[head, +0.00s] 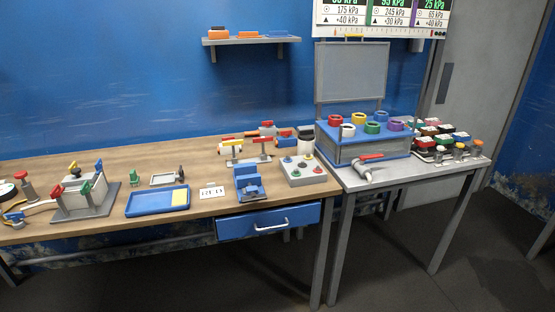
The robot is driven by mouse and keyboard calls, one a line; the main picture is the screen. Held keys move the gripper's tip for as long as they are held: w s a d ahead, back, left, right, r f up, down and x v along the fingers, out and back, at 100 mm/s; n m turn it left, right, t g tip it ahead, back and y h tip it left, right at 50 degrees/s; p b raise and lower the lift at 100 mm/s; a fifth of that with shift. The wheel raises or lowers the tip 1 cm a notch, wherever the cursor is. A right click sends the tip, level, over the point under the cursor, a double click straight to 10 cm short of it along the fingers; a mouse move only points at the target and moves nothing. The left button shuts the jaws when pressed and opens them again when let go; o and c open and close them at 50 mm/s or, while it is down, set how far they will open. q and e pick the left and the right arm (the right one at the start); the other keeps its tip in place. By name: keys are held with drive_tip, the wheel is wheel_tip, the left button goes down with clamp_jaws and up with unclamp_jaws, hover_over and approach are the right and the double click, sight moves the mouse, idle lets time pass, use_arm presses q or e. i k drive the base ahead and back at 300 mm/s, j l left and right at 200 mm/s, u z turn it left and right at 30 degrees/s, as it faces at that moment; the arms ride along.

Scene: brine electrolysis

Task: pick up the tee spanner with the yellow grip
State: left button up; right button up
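A small T-shaped tool with a yellow bar on top (233,143) stands upright toward the back right of the wooden bench; it looks like the tee spanner with the yellow grip. A similar T-shaped tool with a red bar (262,140) stands to its right. Both seem to rise from a low grey stand (250,161). White and red cylindrical things are close behind them, and the detail there is too small to make out. Neither of my grippers is in view.
The wooden bench (110,165) also holds a blue tray (145,204), a blue cradle (249,184) and a grey box with coloured knobs (303,170). A blue drawer (268,222) is under its front edge. A metal table (400,174) with a red-handled valve (368,160) adjoins on the right.

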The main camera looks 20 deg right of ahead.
sight(231, 143)
drive_tip(key=i+j, duration=1.1)
